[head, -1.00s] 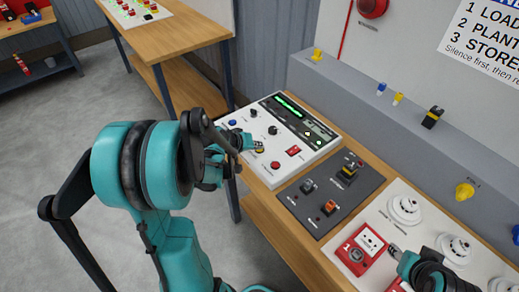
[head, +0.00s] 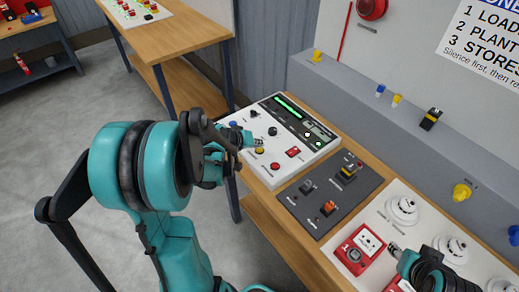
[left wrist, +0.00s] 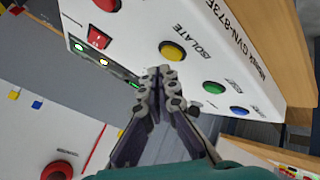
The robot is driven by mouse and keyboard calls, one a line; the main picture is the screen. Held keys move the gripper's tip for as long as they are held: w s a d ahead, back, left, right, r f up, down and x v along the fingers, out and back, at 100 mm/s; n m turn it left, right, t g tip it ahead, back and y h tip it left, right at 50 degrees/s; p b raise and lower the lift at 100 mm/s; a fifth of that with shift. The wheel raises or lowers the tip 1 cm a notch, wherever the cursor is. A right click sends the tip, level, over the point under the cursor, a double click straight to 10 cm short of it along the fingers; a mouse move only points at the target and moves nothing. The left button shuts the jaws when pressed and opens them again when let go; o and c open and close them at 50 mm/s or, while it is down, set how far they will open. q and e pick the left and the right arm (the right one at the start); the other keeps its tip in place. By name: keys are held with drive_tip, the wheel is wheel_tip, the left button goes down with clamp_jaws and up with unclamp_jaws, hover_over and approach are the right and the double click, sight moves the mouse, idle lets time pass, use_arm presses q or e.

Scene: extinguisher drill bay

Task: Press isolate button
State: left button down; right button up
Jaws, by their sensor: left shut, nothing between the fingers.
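The isolate button is a round yellow button (head: 259,150) on the white control panel (head: 262,174). In the left wrist view, the yellow button (left wrist: 172,50) sits beside the printed word ISOLATE. My left gripper (head: 258,142) is shut and empty, with its fingertips close to the button. In the left wrist view the fingertips (left wrist: 166,72) are just below the button in the picture and leave it uncovered. Contact cannot be told. My right gripper (head: 395,247) is at the lower right near a red call point (head: 358,249); its finger opening is unclear.
The panel also has a red rocker switch (head: 293,152), a red button (head: 275,166), a green button (left wrist: 213,87), a blue button (left wrist: 239,110), black knobs and lit lamps. A dark switch plate (head: 320,211) and white round detectors (head: 403,208) lie to the right.

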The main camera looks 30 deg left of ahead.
sight(258, 151)
use_arm(q)
drive_tip(key=shift+r+p, duration=2)
drive_tip(key=shift+r, duration=0.6)
drive_tip(key=shift+f, duration=0.1)
